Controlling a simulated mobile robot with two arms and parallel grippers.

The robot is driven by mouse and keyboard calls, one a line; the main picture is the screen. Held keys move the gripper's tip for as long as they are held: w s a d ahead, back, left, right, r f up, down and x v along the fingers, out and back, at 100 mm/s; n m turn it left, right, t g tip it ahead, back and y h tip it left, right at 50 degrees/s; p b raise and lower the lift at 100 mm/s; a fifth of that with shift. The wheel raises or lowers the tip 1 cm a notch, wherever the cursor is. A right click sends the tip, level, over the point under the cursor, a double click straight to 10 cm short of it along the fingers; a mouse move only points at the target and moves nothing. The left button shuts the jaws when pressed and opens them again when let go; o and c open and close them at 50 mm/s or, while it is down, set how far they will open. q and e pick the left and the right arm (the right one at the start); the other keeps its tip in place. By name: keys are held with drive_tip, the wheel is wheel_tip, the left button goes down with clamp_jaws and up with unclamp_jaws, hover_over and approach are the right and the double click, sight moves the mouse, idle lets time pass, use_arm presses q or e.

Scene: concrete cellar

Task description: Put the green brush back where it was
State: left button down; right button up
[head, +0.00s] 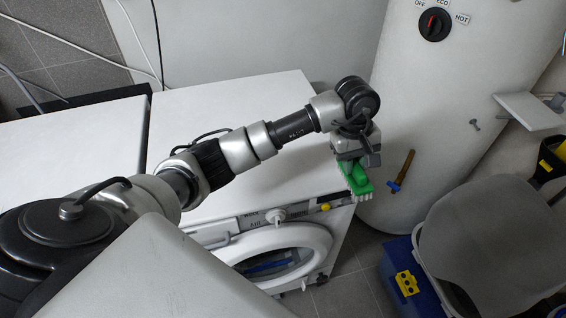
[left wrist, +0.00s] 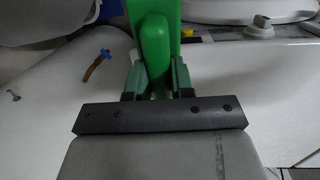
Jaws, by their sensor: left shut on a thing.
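The green brush (head: 357,178) has pale bristles and is gripped by my left gripper (head: 357,158). The brush is near the front right corner of the white washing machine's top (head: 285,95), and its bristles point down. I cannot tell whether it touches the machine. In the left wrist view, the fingers of my left gripper (left wrist: 155,80) close on the green handle (left wrist: 155,40) from both sides. The bristles are hidden there. My right gripper is not in view.
A white boiler (head: 425,90) stands to the right of the machine. The machine top is otherwise clear.

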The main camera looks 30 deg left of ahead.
use_arm(q)
drive_tip(key=w+a+r+y, duration=0.2)
drive_tip(key=a+r, duration=0.2)
drive_tip(key=a, duration=0.4)
drive_tip(key=shift+n, duration=0.3)
drive_tip(key=s+a+f+p, duration=0.1)
drive_tip(key=a+f+p, duration=0.1)
drive_tip(key=a+f, duration=0.1)
drive_tip(key=s+a+f+p, duration=0.1)
drive_tip(key=a+f+p, duration=0.1)
drive_tip(key=a+f, duration=0.1)
drive_tip(key=s+a+f+p, duration=0.1)
drive_tip(key=a+f+p, duration=0.1)
drive_tip(key=a+f, duration=0.2)
drive_tip(key=shift+s+a, duration=0.2)
drive_tip(key=shift+a, duration=0.05)
drive_tip(key=shift+f, duration=0.45)
drive_tip(key=c, duration=1)
unclamp_jaws()
drive_tip(key=shift+r+b, duration=1.6)
drive_tip(key=shift+r, duration=4.45)
